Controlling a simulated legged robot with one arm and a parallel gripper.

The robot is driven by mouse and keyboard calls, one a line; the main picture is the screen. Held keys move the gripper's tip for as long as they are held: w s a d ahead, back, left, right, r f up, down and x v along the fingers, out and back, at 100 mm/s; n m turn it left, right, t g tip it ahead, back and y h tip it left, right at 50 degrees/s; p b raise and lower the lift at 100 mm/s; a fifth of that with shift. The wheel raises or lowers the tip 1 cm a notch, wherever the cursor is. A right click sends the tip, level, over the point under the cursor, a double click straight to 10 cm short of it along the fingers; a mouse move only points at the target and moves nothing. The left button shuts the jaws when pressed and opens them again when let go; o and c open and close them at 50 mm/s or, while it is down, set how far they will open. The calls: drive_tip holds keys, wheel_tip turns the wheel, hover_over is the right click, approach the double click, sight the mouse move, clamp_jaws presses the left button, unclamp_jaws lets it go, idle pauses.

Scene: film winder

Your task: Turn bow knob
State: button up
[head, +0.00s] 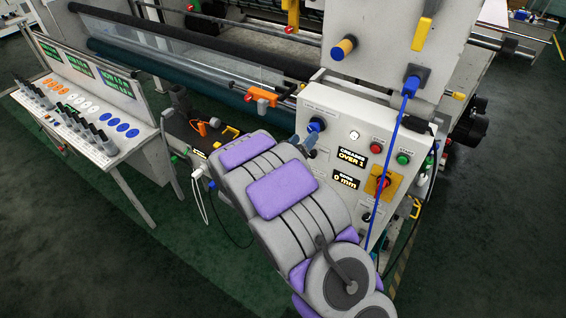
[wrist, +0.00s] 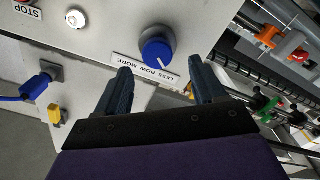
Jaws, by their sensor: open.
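The bow knob (wrist: 155,50) is a round blue knob with a white pointer line, on a light grey panel. In the wrist view its label (wrist: 144,68), reading "LESS BOW MORE", appears upside down. The knob also shows in the head view (head: 316,125) at the panel's upper left. My gripper (wrist: 161,66) is open and empty. Its two dark fingers point at the panel, with the knob in the gap between them, a little beyond the tips. I see no contact with the knob. In the head view my gripper (head: 308,145) is small and partly hidden by my arm.
The panel also bears a white button (head: 354,135), a red button (head: 376,149), a green button (head: 403,158) and a red-yellow switch (head: 380,184). A blue cable (head: 396,135) hangs in front of it. Rollers (head: 190,70) lie behind; a control desk (head: 85,120) stands left.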

drive_tip(key=b+v, duration=0.1)
drive_tip(key=v, duration=1)
drive_tip(key=shift+s+a+b, duration=0.2)
drive_tip(key=shift+a+b, duration=0.1)
drive_tip(key=m+b, duration=0.5)
drive_tip(key=m, duration=0.3)
approach(312, 130)
drive_tip(key=x, duration=1)
drive_tip(key=shift+f, duration=0.15)
drive_tip(key=shift+w, duration=0.1)
drive_tip(key=c, duration=1.1)
drive_tip(key=shift+o, duration=0.2)
drive_tip(key=shift+b, duration=0.35)
